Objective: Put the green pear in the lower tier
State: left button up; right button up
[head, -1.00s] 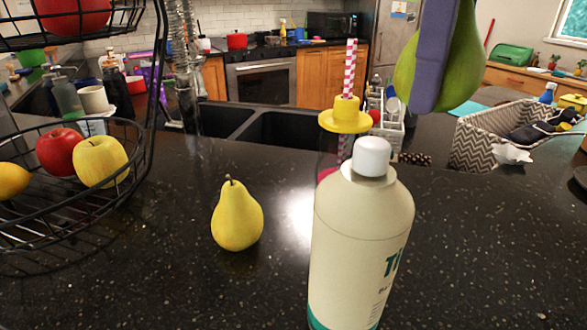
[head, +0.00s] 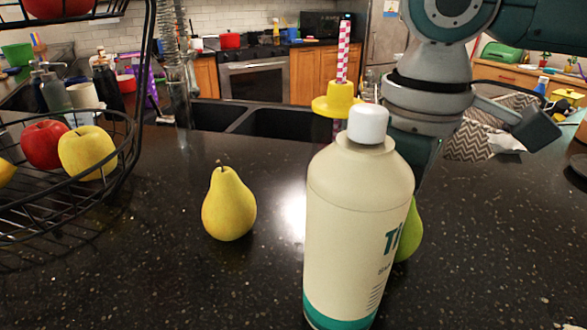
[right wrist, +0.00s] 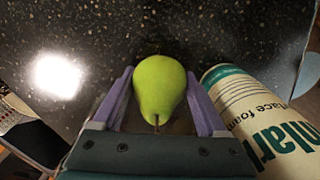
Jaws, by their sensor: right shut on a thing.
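The green pear (head: 411,232) is low over the counter in the head view, mostly hidden behind the white-capped bottle. In the right wrist view the whole pear (right wrist: 159,84) shows between the purple fingers of my right gripper (right wrist: 161,98), which is shut on it. In the head view the fingers are hidden by the bottle. The lower tier (head: 128,150) of the black wire stand is at the left, holding a red apple (head: 45,145), a yellow apple (head: 86,152) and part of a yellow fruit. The pear is well right of it. My left gripper is not in view.
The bottle (head: 358,220) stands close beside the pear; it also shows in the right wrist view (right wrist: 262,110). A yellow pear (head: 229,205) stands between bottle and stand. The upper tier (head: 100,12) overhangs the lower one. A yellow-lidded cup (head: 336,98) stands behind the bottle.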

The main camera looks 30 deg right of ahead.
jog(key=shift+f, duration=0.15)
jog(key=o, duration=1.4)
